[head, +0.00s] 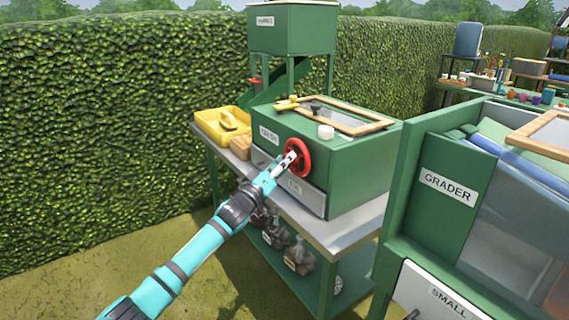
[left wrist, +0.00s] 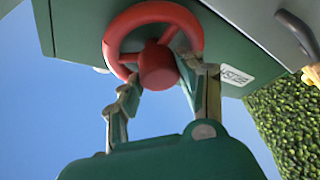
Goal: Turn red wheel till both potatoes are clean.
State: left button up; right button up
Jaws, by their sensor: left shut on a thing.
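The red wheel (head: 297,158) is on the front of the green washer box (head: 352,168). In the left wrist view the wheel (left wrist: 126,24) shows close up, with its round red hub between my fingers. My left gripper (head: 290,157) is at the wheel, and its fingers (left wrist: 160,85) are shut on it around the hub. No potatoes show in either view; the inside of the box is hidden under its wood-framed lid (head: 348,117). My right gripper is not in view.
A yellow tray (head: 208,126) stands left of the washer on the grey bench (head: 345,232). A green hopper (head: 290,30) stands behind it. The green grader (head: 425,215) is close on the right. Filled bags (head: 299,258) sit on the lower shelf. A hedge runs behind.

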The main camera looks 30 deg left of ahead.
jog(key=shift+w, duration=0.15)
pick_arm(q)
jog(key=m+h, duration=0.1)
jog(key=m, duration=0.1)
jog(key=m+h+b, duration=0.1)
jog(key=m, duration=0.1)
jog(key=shift+f+t, duration=0.1)
jog(key=shift+t, duration=0.2)
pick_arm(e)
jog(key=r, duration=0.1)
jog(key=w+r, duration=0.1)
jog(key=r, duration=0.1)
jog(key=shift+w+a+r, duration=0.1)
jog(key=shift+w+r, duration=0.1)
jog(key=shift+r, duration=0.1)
pick_arm(q)
jog(key=shift+f, duration=0.2)
jog(key=o, duration=0.9)
jog(key=shift+o, duration=1.1)
jog(key=shift+r, duration=0.2)
